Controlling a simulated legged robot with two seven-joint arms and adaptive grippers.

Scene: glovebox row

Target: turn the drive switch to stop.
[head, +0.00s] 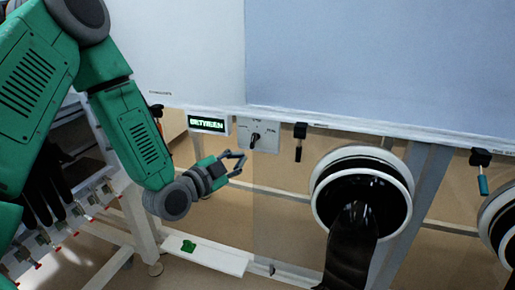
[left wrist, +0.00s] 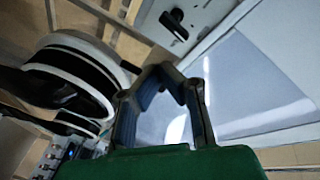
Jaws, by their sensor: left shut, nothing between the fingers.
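The drive switch (head: 255,139) is a small black knob on a light grey plate below the cabinet's lower edge. Its printed labels are too small to read surely. A display (head: 207,124) left of it reads "BETWEEN" in green. In the left wrist view a black knob (left wrist: 174,20) on a pale plate shows beyond the fingertips. My left gripper (head: 237,160) is below and a little left of the switch, apart from it; its fingers also show in the left wrist view (left wrist: 163,74). It is shut and empty. My right gripper is out of view.
A round glove port (head: 320,190) with a black sleeve stands right of the switch, with another port (head: 491,222) at the right edge. Black clips (head: 300,131) hang under the cabinet edge. A white ledge (head: 222,259) with a green piece (head: 189,246) lies below.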

